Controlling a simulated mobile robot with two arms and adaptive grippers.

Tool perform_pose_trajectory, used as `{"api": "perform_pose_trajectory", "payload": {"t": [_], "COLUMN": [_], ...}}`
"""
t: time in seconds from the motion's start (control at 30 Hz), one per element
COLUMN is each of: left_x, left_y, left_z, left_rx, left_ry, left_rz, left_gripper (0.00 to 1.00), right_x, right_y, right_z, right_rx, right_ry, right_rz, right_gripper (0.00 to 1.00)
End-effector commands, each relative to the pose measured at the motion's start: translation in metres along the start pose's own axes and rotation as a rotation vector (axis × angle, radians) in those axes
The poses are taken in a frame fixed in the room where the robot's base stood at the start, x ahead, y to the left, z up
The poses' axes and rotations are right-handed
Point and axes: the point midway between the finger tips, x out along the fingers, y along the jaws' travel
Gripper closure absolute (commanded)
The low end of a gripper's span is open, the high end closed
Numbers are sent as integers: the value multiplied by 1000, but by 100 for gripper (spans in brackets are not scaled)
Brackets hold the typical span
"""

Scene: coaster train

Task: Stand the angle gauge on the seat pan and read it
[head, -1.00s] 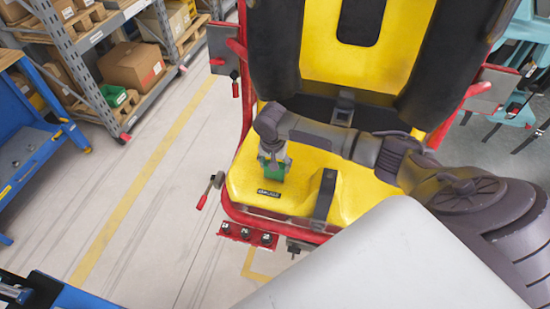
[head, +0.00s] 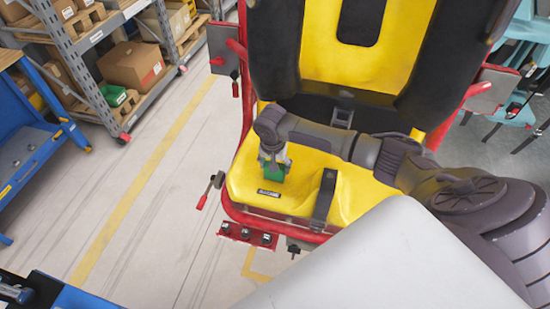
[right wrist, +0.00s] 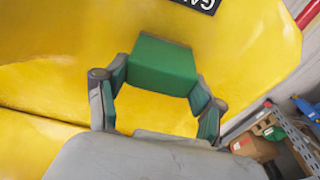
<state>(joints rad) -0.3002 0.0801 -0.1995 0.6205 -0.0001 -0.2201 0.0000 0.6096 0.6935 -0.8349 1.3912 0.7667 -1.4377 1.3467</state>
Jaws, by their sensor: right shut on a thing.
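The yellow seat pan (head: 240,184) lies in the middle of the head view, with a black label near its front edge. My right gripper (head: 273,163) points down over its left part. It is shut on the green angle gauge (head: 274,176). In the right wrist view the gauge (right wrist: 165,67) sits between the two fingers of the gripper (right wrist: 162,98), with the yellow pan (right wrist: 55,65) behind it. I cannot tell whether its base touches the pan. No reading shows on the gauge. My left gripper is not in view.
The pan's raised middle hump with a dark strap (head: 323,199) is right of the gauge. The red seat frame (head: 242,213) surrounds the pan, with a red-handled lever (head: 208,193) at left. Shelves with boxes (head: 133,65) stand back left. The floor at left is clear.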

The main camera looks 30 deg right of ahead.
Motion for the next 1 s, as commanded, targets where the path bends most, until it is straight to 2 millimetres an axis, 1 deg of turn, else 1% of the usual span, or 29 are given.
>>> {"api": "perform_pose_trajectory", "payload": {"t": [0.1, 0.13, 0.2, 0.3, 0.67, 0.77, 0.83, 1.0], "left_x": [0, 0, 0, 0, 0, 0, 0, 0], "left_y": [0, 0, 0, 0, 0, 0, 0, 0], "left_z": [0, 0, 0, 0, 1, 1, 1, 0], "left_rx": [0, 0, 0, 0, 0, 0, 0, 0], "left_ry": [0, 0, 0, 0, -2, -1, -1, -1], "left_rz": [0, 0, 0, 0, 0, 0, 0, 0], "left_gripper": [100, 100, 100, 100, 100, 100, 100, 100], "right_x": [2, 2, 2, 2, 0, -10, -22, -59], "right_y": [0, 0, 0, 0, 0, -1, -1, -1], "right_z": [0, 0, 0, 0, 1, 0, 1, 0], "right_rx": [0, 0, 0, 0, 0, 0, -1, -1], "right_ry": [0, 1, 0, 0, -1, 0, 0, 3], "right_rz": [0, -1, 0, 0, 0, -2, -3, -4], "right_gripper": [92, 29, 17, 3, 3, 3, 3, 3]}}
